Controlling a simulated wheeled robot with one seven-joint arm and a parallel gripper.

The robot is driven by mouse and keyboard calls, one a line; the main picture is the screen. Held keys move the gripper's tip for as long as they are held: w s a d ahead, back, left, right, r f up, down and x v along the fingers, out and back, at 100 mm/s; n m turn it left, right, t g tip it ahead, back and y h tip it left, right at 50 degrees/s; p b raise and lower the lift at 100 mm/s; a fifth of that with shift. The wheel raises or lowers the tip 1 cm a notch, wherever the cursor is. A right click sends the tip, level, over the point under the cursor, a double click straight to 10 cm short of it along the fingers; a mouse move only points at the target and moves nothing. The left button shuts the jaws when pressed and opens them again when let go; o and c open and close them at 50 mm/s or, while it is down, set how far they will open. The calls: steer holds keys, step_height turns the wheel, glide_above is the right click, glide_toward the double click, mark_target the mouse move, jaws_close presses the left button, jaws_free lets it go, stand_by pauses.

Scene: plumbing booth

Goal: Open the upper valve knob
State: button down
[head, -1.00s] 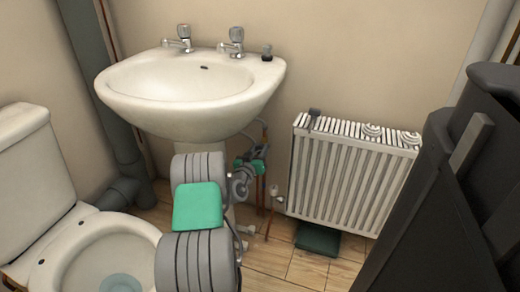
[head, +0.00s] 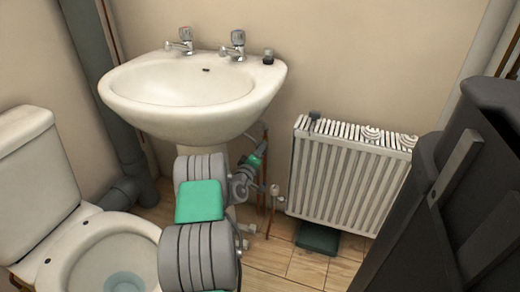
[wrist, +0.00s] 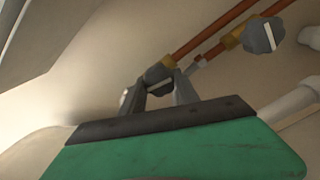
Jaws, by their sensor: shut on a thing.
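The upper valve knob (wrist: 158,74) is grey and sits on a copper pipe in the wrist view, partly hidden by the fingers. My gripper (wrist: 164,90) has its two grey fingers shut around this knob. In the head view my gripper (head: 254,162) is under the right side of the basin, beside the copper pipes, and the knob it holds cannot be made out. A second grey knob (wrist: 262,36) with a pale stripe sits beside a brass fitting, apart from my gripper. A lower valve (head: 276,190) shows in the head view, right of and below my gripper.
The white basin (head: 180,95) hangs above my gripper. A white radiator (head: 345,175) stands to the right, with a dark green box (head: 317,238) under it. A toilet (head: 95,255) is at the left. Some wooden floor (head: 285,255) is clear.

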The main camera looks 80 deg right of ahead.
steer(key=shift+n, duration=0.6)
steer(key=shift+f, duration=0.1)
steer(key=c, duration=0.9)
jaws_free()
steer(key=a+p, duration=0.2)
steer(key=a, duration=0.5)
steer(key=shift+w+a, duration=0.35)
steer(key=shift+a, duration=0.05)
